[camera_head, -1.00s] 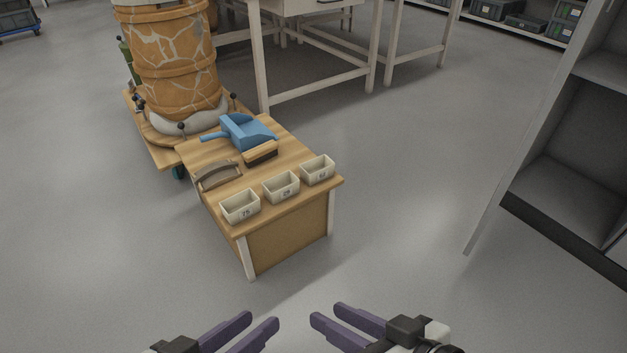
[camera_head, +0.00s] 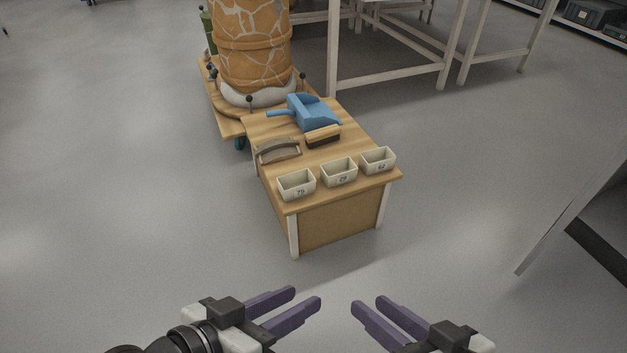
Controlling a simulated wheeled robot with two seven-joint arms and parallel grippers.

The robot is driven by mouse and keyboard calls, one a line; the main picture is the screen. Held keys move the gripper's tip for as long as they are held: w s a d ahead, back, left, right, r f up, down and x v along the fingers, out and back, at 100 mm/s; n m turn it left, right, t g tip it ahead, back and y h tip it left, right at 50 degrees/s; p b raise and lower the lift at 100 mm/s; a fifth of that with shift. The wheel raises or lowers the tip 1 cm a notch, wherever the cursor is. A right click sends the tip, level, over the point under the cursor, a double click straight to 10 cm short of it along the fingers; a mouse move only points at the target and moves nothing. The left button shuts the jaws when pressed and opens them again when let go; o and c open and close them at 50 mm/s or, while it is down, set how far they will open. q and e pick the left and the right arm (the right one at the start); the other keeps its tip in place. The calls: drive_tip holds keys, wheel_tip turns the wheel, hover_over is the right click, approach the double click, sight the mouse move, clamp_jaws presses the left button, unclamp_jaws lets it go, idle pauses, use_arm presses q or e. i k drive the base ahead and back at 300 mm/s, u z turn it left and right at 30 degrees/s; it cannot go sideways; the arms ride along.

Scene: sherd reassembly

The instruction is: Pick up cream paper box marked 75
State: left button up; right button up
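The cream paper box marked 75 (camera_head: 297,187) stands upright and open-topped at the front left corner of a low wooden table. It is the leftmost of three similar boxes in a row. My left gripper (camera_head: 308,298) is open and empty, low in the picture, in front of the table. My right gripper (camera_head: 368,305) is also open and empty, to the right of it. Both are apart from the box and the table.
Two more cream boxes (camera_head: 340,173) (camera_head: 378,160) stand right of box 75 on the table (camera_head: 340,205). Behind them lie a brush (camera_head: 323,135), a curved handled tool (camera_head: 279,151) and a blue dustpan (camera_head: 312,112). A cracked orange vessel (camera_head: 253,50) stands behind.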

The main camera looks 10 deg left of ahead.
sight(293, 185)
drive_tip(key=z, duration=0.05)
drive_tip(key=k, duration=0.5)
drive_tip(key=u, duration=1.05)
drive_tip(key=i, duration=1.3)
drive_tip(key=z, duration=0.65)
